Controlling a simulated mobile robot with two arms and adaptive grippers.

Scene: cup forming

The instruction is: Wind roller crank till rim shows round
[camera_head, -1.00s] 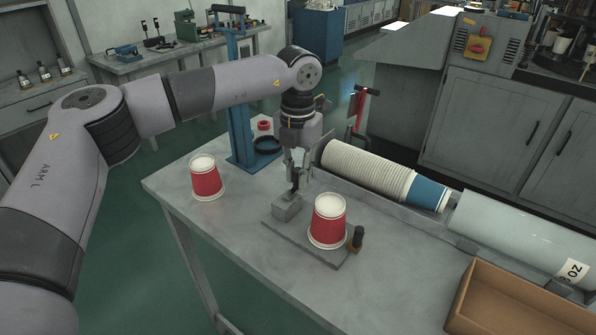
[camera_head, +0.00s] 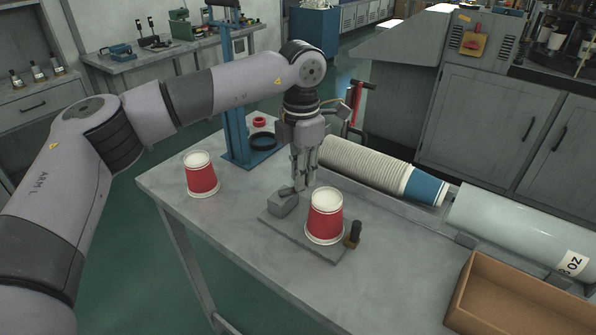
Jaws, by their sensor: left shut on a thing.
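A red paper cup with a white rim (camera_head: 325,216) stands upright on the flat grey base plate (camera_head: 330,252) of the rim roller. The roller's grey block (camera_head: 284,205) sits on the plate to the left of the cup. My left gripper (camera_head: 302,186) comes down from above, behind the cup and beside the block. Its fingers are shut on the small crank at the block; the crank is mostly hidden by them. I cannot make out how far round the cup's rim is rolled. My right gripper is not in view.
Another red cup (camera_head: 201,175) stands at the table's left. A blue press stand (camera_head: 234,115) rises behind it. A long row of nested cups (camera_head: 370,165) and a clear tube (camera_head: 515,232) line the back edge. A brown tray (camera_head: 520,305) lies at front right.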

